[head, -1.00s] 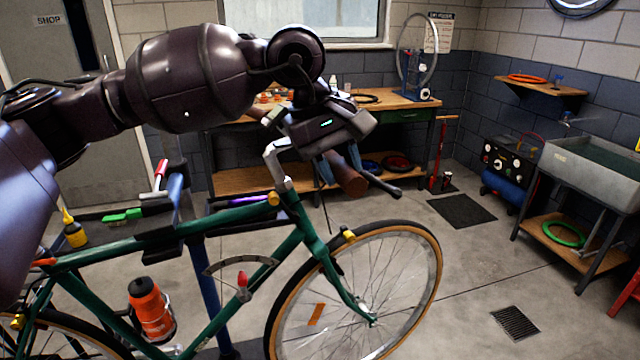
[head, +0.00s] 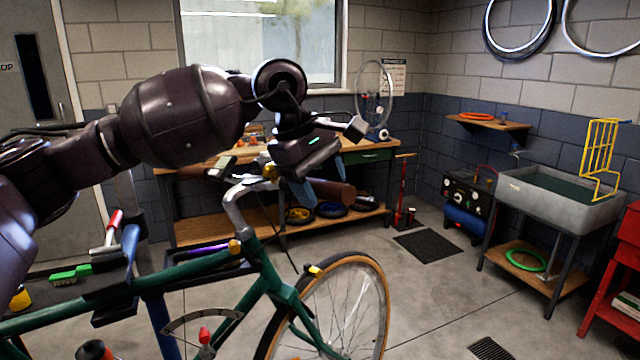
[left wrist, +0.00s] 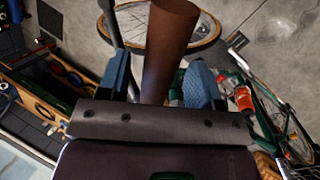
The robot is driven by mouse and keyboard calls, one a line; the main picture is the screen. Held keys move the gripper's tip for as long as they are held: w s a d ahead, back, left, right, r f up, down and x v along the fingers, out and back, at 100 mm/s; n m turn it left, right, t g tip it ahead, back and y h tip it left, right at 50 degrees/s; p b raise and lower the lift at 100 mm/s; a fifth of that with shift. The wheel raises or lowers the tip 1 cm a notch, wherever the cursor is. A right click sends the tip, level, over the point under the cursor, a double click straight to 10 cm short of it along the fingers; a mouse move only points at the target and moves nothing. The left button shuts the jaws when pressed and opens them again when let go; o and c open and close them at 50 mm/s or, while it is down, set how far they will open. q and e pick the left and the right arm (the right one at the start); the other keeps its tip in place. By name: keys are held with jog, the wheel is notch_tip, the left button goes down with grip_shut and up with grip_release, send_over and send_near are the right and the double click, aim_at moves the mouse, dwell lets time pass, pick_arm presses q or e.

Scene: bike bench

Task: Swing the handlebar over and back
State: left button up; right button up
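The handlebar (head: 234,202) sits on a green bicycle (head: 189,268) in the head view, silver in its middle with brown grips. One grip (head: 203,172) points left. The other grip (head: 334,189) points right and lies in my left gripper (head: 298,188). In the left wrist view this brown grip (left wrist: 169,42) runs between the blue fingers of the left gripper (left wrist: 158,80), one on each side. The front wheel (head: 343,305) stands below. My right gripper is not in view.
A wooden workbench (head: 355,156) stands behind the handlebar. A repair stand with a tool tray (head: 110,312) is beside the frame at left. A sink (head: 547,202) and a red cabinet (head: 617,285) stand at right. The floor between is mostly clear.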

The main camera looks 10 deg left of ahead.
pick_arm(q)
jog(key=shift+a+r, duration=0.2)
jog(key=shift+r, duration=0.35)
jog(key=v, duration=0.9)
jog(key=shift+r, duration=0.25)
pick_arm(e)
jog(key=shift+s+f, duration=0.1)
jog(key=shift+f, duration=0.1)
pick_arm(q)
jog(key=shift+s+a, duration=0.1)
jog(key=shift+a, duration=0.05)
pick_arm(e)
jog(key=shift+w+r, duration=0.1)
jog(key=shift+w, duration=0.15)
